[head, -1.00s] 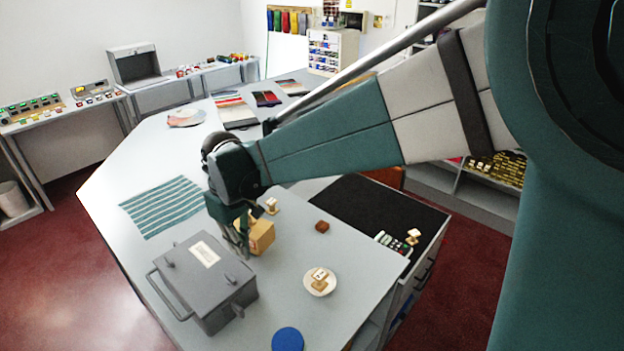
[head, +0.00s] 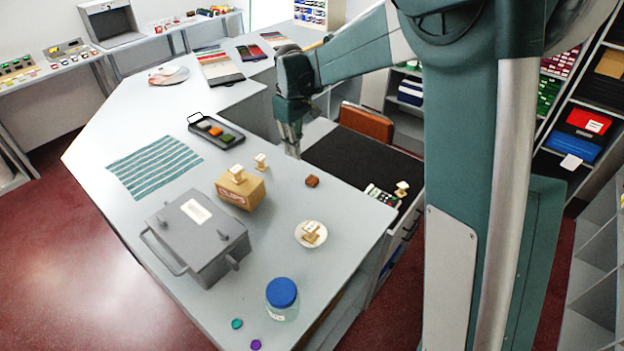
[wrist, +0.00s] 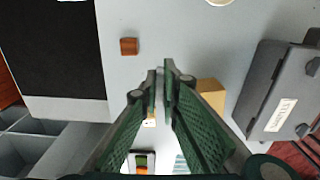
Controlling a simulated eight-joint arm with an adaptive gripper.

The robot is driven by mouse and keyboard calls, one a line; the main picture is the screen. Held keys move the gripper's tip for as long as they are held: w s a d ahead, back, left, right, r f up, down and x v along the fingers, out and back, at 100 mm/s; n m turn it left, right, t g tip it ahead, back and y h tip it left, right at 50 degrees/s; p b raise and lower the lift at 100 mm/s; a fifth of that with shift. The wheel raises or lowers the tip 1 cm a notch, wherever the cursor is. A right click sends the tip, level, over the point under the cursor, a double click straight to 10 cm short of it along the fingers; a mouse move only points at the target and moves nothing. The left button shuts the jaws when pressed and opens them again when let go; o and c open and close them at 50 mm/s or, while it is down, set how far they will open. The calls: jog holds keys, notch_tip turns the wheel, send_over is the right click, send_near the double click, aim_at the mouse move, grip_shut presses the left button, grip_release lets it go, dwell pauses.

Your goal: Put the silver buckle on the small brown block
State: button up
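The small brown block (head: 312,181) lies on the grey counter and also shows at upper left in the wrist view (wrist: 129,46). My gripper (head: 293,152) is above the counter, behind and left of the block and apart from it. In the wrist view its fingertips (wrist: 160,68) are close together with a narrow gap. I cannot make out whether anything thin is between them. I cannot pick out the silver buckle for sure. Small cream pieces stand on a tan box (head: 240,190), on the counter (head: 261,162), and on a white saucer (head: 299,239).
A grey lidded case (head: 195,240) and a jar with a blue lid (head: 282,295) stand towards the front. A black tray (head: 203,125) and a striped cloth (head: 150,165) lie behind and left. A black mat (head: 340,158) is to the right. Counter around the block is clear.

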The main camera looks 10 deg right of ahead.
jog(key=w+d, duration=0.5)
jog(key=d, duration=0.2)
jog(key=f, duration=0.5)
jog(key=shift+s+f, duration=0.2)
jog(key=shift+f, duration=0.05)
jog(key=shift+a, duration=0.1)
send_over(313, 179)
jog(key=shift+f, duration=3.15)
jog(key=shift+f, duration=0.1)
jog(key=shift+f, duration=1.75)
jog(key=shift+f, duration=0.2)
